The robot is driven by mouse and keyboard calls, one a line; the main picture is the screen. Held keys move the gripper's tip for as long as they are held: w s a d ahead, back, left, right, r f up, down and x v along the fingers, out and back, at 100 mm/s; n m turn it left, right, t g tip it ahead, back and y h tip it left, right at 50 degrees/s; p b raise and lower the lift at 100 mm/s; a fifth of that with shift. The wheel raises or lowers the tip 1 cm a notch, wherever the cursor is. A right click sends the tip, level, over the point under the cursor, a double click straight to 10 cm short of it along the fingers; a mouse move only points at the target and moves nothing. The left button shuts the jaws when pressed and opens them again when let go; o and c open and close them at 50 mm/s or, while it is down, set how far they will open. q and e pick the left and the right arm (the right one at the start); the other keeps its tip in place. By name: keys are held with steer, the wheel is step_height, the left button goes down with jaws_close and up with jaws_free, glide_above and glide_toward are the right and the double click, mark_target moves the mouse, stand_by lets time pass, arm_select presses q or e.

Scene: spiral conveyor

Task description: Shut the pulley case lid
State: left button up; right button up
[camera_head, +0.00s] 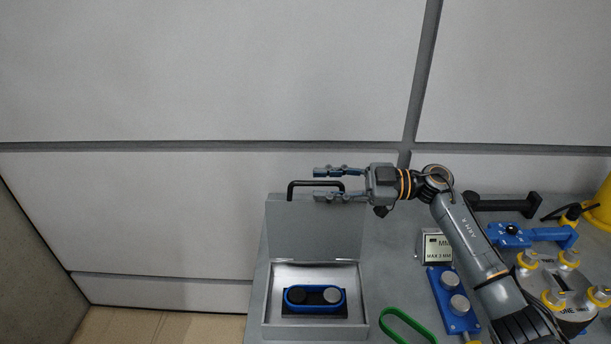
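The grey pulley case (268,322) stands on the table with its lid (313,232) raised. A black bar handle (298,183) is at the lid's upper edge. Inside the case, a dark and a grey pulley with a blue belt (314,307) around them sit on a black base. My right gripper (318,184) is at the lid's top. Its fingers are spread apart, one above and one below the handle's bar in the picture; I cannot tell whether they touch it. My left gripper is not in view.
A green belt (407,324) lies right of the case. Further right are a blue plate with two pulleys (450,300), a small sign (436,246), and a blue tool (530,236). My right arm crosses above them. A panelled wall stands behind the table.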

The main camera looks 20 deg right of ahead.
mark_target(306, 183)
steer(key=shift+p+x, duration=0.45)
steer(key=shift+x, duration=1.75)
steer(key=shift+c, duration=0.2)
jaws_close()
